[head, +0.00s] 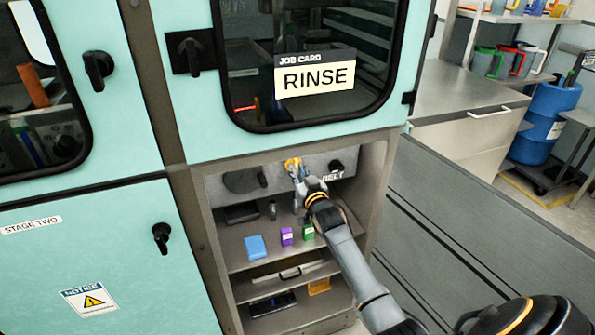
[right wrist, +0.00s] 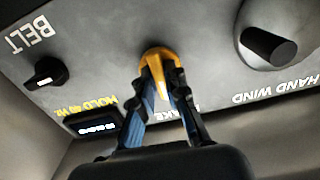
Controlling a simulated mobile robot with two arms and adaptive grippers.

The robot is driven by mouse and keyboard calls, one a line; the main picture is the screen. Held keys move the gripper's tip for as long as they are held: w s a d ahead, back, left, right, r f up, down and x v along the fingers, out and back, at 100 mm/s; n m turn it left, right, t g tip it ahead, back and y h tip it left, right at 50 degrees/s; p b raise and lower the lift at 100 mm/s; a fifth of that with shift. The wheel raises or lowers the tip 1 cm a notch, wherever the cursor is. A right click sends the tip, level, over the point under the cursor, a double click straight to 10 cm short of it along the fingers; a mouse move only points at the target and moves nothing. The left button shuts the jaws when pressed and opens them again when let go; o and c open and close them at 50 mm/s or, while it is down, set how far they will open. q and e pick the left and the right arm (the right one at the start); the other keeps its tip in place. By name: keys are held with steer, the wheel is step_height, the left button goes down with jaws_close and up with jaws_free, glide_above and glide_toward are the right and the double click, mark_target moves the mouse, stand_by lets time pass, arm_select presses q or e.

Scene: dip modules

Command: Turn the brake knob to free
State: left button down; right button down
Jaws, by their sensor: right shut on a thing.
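The brake knob (head: 291,163) is orange-yellow and sits on the grey panel inside the open bay under the job card. My right gripper (head: 297,174) reaches in from the lower right and is shut on this knob. In the right wrist view the fingers (right wrist: 163,92) close on both sides of the knob (right wrist: 161,58). They cover part of the brake label, and I cannot read which setting the knob points to. My left gripper is not in view.
On the same panel are the black belt knob (right wrist: 45,72) and the large hand wind knob (right wrist: 262,45). A small lit display (right wrist: 96,128) is beside the brake knob. Below, a shelf holds a blue box (head: 255,247), a purple box (head: 286,236) and a green box (head: 308,231).

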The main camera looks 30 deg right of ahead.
steer(key=shift+f, duration=0.1)
steer(key=c, duration=1.4)
jaws_free()
steer(key=shift+o, duration=0.2)
steer(key=shift+s, duration=0.15)
steer(key=v, duration=1.1)
steer(key=shift+s, duration=0.35)
